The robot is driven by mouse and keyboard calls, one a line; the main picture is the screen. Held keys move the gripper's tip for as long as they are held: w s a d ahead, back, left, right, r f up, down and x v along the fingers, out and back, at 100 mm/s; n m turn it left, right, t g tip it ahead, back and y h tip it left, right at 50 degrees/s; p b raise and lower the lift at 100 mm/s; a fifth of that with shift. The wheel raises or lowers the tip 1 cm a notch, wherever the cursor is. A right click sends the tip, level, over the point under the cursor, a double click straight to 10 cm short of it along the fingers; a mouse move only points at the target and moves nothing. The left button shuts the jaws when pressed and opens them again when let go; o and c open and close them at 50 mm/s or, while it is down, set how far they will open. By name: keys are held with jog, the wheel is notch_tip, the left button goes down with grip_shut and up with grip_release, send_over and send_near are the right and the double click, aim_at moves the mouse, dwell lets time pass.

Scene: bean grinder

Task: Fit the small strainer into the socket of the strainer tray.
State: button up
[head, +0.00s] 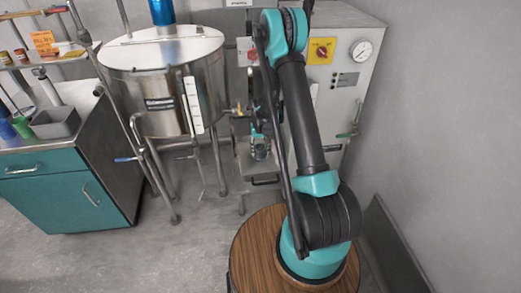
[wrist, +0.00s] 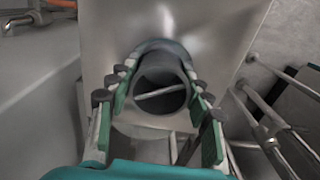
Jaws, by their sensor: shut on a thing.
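My gripper (wrist: 160,78) has its green-padded fingers closed on both sides of a grey, round, hollow piece, which I take to be the small strainer (wrist: 160,103). A pale bar crosses its opening. In the head view my gripper (head: 259,137) is low in front of the grey cabinet, with the strainer (head: 260,152) at its fingers. A bare metal surface, apparently the strainer tray (wrist: 215,35), lies beyond the strainer in the wrist view. The socket is hidden, and I cannot tell whether the strainer touches or sits in it.
A steel tank (head: 165,75) on legs stands left of my arm, with pipes and a blue-handled valve (head: 126,159). The grey cabinet (head: 345,75) with gauge and yellow switch stands behind. A teal-drawered bench (head: 70,195) is at far left. Metal tubes (wrist: 280,125) run at right in the wrist view.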

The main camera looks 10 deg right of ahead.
jog(key=shift+f, duration=0.1)
jog(key=o, duration=1.4)
notch_tip(320, 180, up, 12)
jog(key=shift+r, duration=0.1)
jog(key=s+d+r+t, duration=0.1)
jog(key=s+d+r, duration=0.1)
jog(key=s+r, duration=0.6)
jog(key=s+d+r+t, duration=0.15)
jog(key=s+r, duration=0.25)
jog(key=s, duration=0.8)
jog(key=shift+t, duration=0.85)
jog(key=s, duration=0.7)
jog(key=s+f, duration=0.1)
jog(key=s, duration=0.2)
jog(key=shift+s+d, duration=0.2)
jog(key=shift+d, duration=0.1)
